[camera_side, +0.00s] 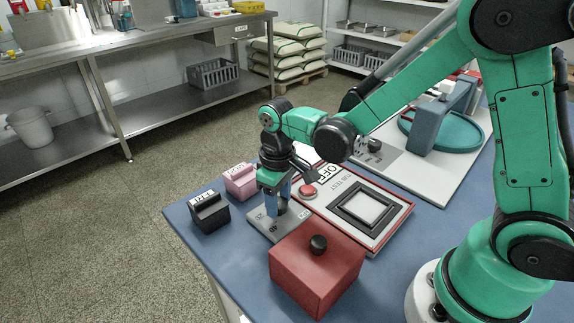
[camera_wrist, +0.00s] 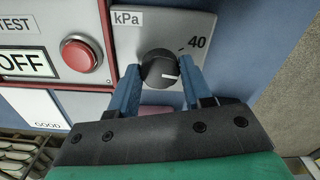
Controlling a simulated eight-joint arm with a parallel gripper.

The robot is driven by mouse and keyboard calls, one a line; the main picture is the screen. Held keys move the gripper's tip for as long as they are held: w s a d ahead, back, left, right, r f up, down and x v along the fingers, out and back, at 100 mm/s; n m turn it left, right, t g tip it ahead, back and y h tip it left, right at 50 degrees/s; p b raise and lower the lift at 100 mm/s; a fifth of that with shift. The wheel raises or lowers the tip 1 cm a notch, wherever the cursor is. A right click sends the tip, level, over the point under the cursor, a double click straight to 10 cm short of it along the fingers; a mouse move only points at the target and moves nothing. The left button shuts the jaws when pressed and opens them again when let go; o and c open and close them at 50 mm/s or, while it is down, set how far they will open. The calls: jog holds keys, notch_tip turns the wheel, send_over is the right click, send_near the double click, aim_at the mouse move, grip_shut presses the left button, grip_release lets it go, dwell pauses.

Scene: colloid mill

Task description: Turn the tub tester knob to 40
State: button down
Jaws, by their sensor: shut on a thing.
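The tester knob (camera_wrist: 160,66) is black and round with a white pointer line, on a grey plate (camera_wrist: 205,22) marked kPa. The pointer line aims to the right in the wrist view, turned away from the tick beside the 40 label (camera_wrist: 198,42). My gripper (camera_wrist: 159,72) is shut on the knob, with one blue finger on each side of it. In the side view, my gripper (camera_side: 280,203) points down at the grey plate (camera_side: 261,223), and the fingers mostly hide the knob. The tester panel (camera_side: 385,233) carries a red button (camera_side: 308,191) and an OFF display.
A red box (camera_side: 300,280) with a black top knob stands close in front of the plate. A black box (camera_side: 211,216) and a pink box (camera_side: 241,183) stand to the left. A teal round tub (camera_side: 460,133) is behind. The blue table's left edge is near.

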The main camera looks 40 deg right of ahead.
aim_at(279, 202)
jog(key=n, duration=0.3)
jog(key=shift+n, duration=2.3)
jog(key=shift+c, duration=1.8)
grip_release()
jog(key=shift+r, duration=2.8)
